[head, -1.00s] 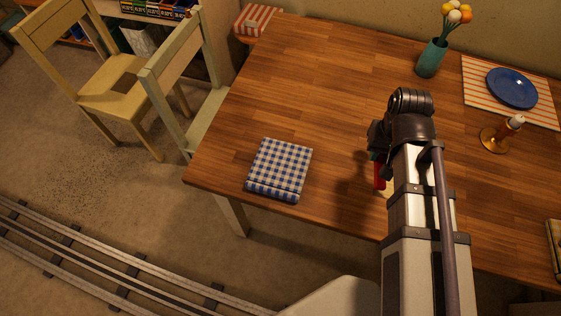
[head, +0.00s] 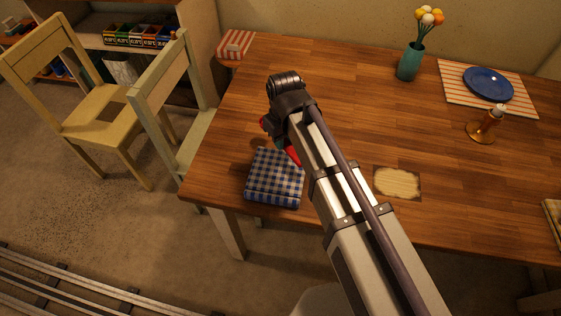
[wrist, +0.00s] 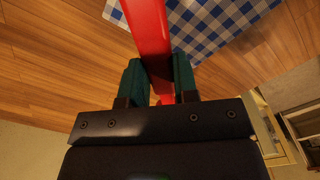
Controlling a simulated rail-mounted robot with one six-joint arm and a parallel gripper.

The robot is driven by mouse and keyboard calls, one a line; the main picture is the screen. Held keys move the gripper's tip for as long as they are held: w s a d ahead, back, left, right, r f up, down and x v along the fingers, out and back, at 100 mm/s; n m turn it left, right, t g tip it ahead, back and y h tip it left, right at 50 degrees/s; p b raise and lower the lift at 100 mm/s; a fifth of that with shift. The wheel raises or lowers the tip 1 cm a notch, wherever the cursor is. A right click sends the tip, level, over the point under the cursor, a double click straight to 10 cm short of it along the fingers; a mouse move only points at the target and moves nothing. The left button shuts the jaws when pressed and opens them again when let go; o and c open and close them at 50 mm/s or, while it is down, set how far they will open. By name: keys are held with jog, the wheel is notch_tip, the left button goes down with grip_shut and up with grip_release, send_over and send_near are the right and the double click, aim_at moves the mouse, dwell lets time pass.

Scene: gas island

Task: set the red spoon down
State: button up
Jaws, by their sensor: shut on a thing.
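The red spoon (wrist: 149,35) is between the two teal fingers of my gripper (wrist: 156,80) in the wrist view, which is shut on it. The spoon runs up out of the wrist picture, so its far end is cut off. In the head view a bit of the red spoon (head: 293,155) shows beside my arm, at the upper right edge of the folded blue-and-white checked cloth (head: 272,185). My arm hides most of the gripper there. The cloth also shows in the wrist view (wrist: 215,22), beyond the spoon. I cannot tell whether the spoon touches it.
The wooden table (head: 340,75) is clear behind my arm. A pale patterned card (head: 397,183) lies right of my arm. A teal vase (head: 409,62), a candle holder (head: 482,130) and a blue plate (head: 488,84) stand farther right. Chairs (head: 100,118) stand left of the table.

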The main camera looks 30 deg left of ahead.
aim_at(284, 155)
notch_tip(284, 155, down, 5)
jog(key=b, duration=0.3)
jog(key=shift+b, duration=0.35)
jog(key=shift+r, duration=0.3)
jog(key=shift+f, duration=0.1)
jog(key=o, duration=0.4)
jog(key=shift+f, duration=0.15)
jog(key=o, duration=0.5)
notch_tip(284, 155, up, 13)
jog(key=p, duration=1.2)
jog(key=shift+f+p, duration=0.1)
jog(key=shift+p, duration=0.3)
jog(key=shift+f, duration=0.1)
